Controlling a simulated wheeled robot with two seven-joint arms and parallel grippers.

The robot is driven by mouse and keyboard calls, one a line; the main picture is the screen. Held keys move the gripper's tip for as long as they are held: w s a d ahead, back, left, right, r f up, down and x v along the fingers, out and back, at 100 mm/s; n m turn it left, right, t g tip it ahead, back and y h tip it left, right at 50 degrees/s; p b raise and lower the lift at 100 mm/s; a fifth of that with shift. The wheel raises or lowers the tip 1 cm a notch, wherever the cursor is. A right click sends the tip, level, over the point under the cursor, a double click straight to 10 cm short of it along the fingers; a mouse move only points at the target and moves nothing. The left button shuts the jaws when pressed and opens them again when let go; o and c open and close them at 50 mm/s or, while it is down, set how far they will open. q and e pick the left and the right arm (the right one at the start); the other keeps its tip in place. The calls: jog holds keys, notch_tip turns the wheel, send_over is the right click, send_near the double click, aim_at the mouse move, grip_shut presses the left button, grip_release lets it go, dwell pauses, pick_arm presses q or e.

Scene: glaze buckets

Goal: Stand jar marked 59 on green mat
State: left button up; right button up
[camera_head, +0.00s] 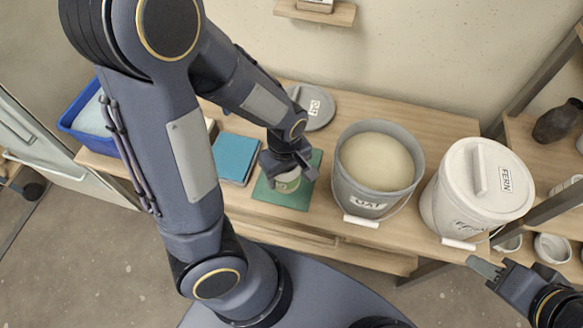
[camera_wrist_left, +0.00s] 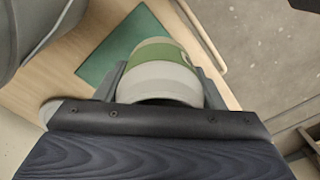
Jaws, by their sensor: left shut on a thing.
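A small pale jar with a green band (camera_head: 287,184) is between the fingers of my left gripper (camera_head: 288,172). The left wrist view shows the jar (camera_wrist_left: 162,75) gripped from both sides, with pale grey below its green band. I cannot read any number on it. The green mat (camera_head: 264,193) lies on the wooden bench, and the jar is over it. I cannot tell whether the jar's base touches the mat. The mat (camera_wrist_left: 112,60) also shows around the jar in the left wrist view. My right gripper (camera_head: 486,268) is at the lower right, away from the bench; its jaw opening is unclear.
A grey bucket of pale glaze (camera_head: 377,162) stands open right of the mat. A lidded white bucket marked FERN (camera_head: 470,195) is further right. A grey lid (camera_head: 316,108) lies behind. A blue book (camera_head: 235,157) and a blue tub (camera_head: 72,122) are left.

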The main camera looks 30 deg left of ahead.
pick_arm(q)
jog(key=w+a+f, duration=0.1)
jog(key=w+f, duration=0.1)
jog(key=w+a+f, duration=0.1)
jog(key=w+f, duration=0.2)
jog(key=w+a+f, duration=0.2)
jog(key=w, duration=0.1)
jog(key=shift+w+f, duration=0.1)
jog(key=shift+f, duration=0.15)
jog(key=shift+w+f, duration=0.15)
jog(key=shift+f, duration=0.75)
jog(key=shift+w+f, duration=0.1)
jog(key=shift+f, duration=0.8)
jog(key=shift+f+b, duration=0.2)
jog(key=shift+b, duration=0.1)
jog(key=o, duration=1.2)
jog(key=shift+r, duration=0.1)
